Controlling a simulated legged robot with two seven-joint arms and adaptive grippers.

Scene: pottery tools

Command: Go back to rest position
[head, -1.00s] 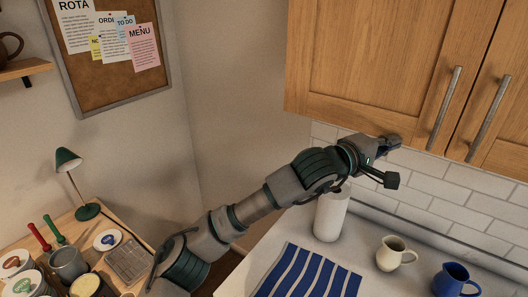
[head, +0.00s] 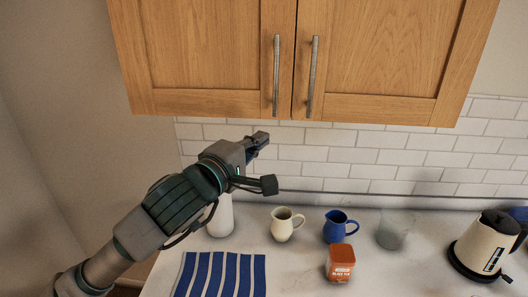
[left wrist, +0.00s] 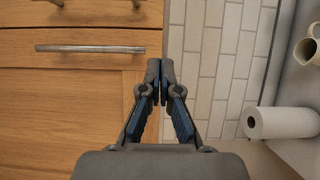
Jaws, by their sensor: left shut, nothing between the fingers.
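My left gripper (head: 259,139) is raised in front of the tiled wall, just below the wooden wall cupboard (head: 215,55). Its fingers are shut with nothing between them. In the left wrist view the fingertips (left wrist: 160,66) meet beside the cupboard's lower edge, with tiles behind. Both cupboard doors look closed. My right gripper is in neither view.
Below on the counter (head: 300,270) stand a white paper roll (head: 221,218), a cream jug (head: 283,226), a blue jug (head: 337,228), an orange box (head: 341,262), a clear glass vessel (head: 394,233) and a cream kettle (head: 486,246). A striped cloth (head: 222,276) lies at the front left.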

